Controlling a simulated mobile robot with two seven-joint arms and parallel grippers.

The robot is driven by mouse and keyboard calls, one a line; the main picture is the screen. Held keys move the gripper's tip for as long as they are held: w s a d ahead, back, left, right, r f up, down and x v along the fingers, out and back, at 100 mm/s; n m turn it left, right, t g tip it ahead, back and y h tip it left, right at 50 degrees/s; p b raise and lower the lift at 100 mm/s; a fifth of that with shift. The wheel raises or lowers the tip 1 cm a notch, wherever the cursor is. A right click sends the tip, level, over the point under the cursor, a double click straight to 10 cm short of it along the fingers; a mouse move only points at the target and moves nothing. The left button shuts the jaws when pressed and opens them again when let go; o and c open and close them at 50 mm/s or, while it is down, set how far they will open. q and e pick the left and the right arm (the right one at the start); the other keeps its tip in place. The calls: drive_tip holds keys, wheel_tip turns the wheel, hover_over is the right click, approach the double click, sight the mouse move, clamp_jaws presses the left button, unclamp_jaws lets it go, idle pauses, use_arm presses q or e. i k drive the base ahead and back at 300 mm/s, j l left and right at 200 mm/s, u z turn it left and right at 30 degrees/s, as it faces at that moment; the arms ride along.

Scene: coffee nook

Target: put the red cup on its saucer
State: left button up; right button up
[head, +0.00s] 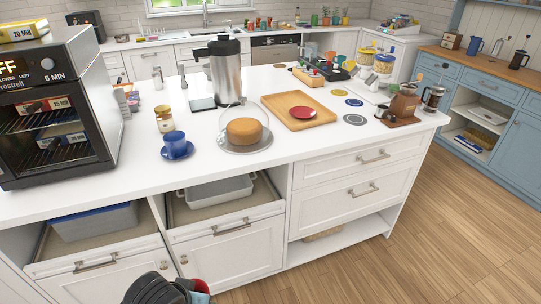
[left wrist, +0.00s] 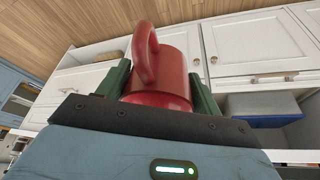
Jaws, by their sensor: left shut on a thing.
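The red cup (left wrist: 172,72) is held between the green fingers of my left gripper (left wrist: 160,88), which is shut on it. Its handle faces the wrist camera. In the head view my left gripper (head: 188,289) is at the bottom edge, low in front of the cabinet, with a bit of the red cup (head: 201,286) showing. A red saucer (head: 303,112) lies on a wooden tray (head: 283,98) on the white counter, well above and to the right of this gripper. Nothing stands on the saucer. My right gripper is not in view.
A blue cup (head: 174,140), a domed cake (head: 244,131) and a steel urn (head: 223,72) stand on the counter (head: 330,148). An oven (head: 55,115) is at left.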

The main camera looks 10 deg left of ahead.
sight(305, 116)
drive_tip(key=i+l+u, duration=0.15)
drive_tip(key=l+u, duration=0.15)
drive_tip(key=i+l+u, duration=0.1)
drive_tip(key=l+u, duration=0.2)
drive_tip(key=i+l+u, duration=0.15)
drive_tip(key=l, duration=0.25)
drive_tip(key=l+u, duration=0.1)
drive_tip(key=l, duration=0.3)
drive_tip(key=i+l+u, duration=0.1)
drive_tip(key=l, duration=0.65)
drive_tip(key=l+u, duration=0.15)
drive_tip(key=l, duration=1.35)
drive_tip(key=i+l, duration=0.15)
drive_tip(key=l, duration=1.35)
drive_tip(key=i+j, duration=0.05)
